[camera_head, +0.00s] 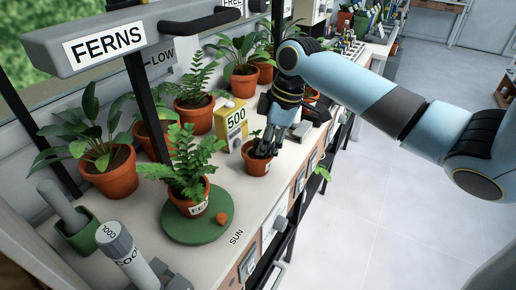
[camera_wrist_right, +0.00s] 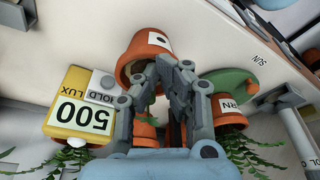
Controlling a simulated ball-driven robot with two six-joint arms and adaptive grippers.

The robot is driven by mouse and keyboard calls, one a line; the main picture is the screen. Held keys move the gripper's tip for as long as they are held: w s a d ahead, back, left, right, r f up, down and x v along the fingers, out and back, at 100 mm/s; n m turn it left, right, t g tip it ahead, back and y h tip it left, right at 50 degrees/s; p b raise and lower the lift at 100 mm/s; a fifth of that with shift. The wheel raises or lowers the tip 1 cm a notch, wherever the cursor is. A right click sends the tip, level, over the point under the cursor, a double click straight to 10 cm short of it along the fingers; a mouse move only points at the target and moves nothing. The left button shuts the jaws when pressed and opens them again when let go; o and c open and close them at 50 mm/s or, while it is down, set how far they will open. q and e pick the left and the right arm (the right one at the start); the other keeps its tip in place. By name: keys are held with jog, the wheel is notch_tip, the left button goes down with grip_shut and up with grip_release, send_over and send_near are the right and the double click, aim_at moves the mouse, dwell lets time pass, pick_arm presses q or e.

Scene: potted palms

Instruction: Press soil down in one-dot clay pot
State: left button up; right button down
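The clay pot with the one-dot white label (camera_wrist_right: 137,52) is in the wrist view, directly ahead of my right gripper. In the head view the same small pot (camera_head: 257,168) stands on the bench, with a small green plant at its left side. My right gripper (camera_head: 268,150) points down into the pot's mouth. In the wrist view its fingertips (camera_wrist_right: 175,64) are together at the rim, with nothing visible between them. The fingers hide most of the soil, so I cannot tell whether they touch it. My left gripper does not show.
A yellow light meter reading 500 (camera_head: 231,121) stands just behind the pot. More potted plants line the back. The bench's front edge is close.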

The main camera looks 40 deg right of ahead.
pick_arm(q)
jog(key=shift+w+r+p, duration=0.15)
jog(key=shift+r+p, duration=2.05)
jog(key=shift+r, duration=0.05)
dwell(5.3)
